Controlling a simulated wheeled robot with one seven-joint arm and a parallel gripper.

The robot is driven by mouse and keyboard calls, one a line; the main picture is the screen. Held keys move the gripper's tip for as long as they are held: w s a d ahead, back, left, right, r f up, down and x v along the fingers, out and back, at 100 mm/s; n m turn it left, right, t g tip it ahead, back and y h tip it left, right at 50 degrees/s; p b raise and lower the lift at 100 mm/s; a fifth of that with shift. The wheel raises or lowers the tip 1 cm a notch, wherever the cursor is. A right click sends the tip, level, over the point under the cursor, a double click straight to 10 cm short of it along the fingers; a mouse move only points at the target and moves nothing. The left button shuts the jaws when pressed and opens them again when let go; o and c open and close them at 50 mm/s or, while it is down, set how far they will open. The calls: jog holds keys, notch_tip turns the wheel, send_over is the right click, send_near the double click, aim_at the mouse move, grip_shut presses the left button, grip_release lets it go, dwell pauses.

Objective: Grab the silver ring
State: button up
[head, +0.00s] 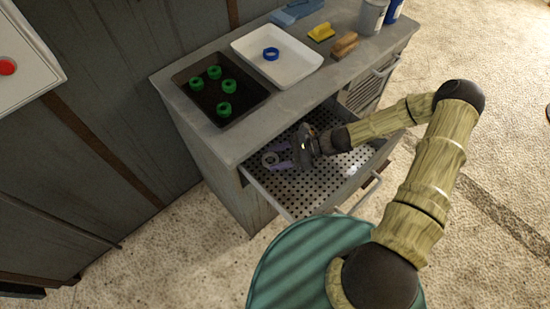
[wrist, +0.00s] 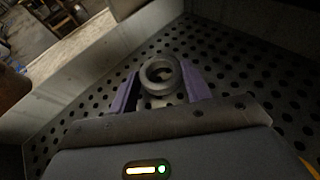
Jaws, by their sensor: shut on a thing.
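The silver ring (wrist: 162,75) is a thick grey ring between the two purple fingers of my gripper (wrist: 157,88) in the wrist view. In the head view the ring (head: 269,159) shows at the fingertips of my gripper (head: 273,160), inside the open drawer. My gripper is shut on the ring. The drawer (head: 285,197) has a perforated metal bottom, and the ring is at or just above it; I cannot tell whether it touches.
On the counter (head: 262,124) above, a black tray (head: 202,91) holds several green rings, and a white tray (head: 289,77) holds a blue ring (head: 271,54). A yellow object (head: 321,32), a brush (head: 345,44) and cups stand farther right. Drawer walls surround my gripper.

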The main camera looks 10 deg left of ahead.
jog(key=w+d+r+b, duration=0.1)
jog(key=w+d+r, duration=0.6)
jog(key=d, duration=0.4)
jog(key=shift+d+r, duration=0.25)
jog(key=shift+d, duration=0.05)
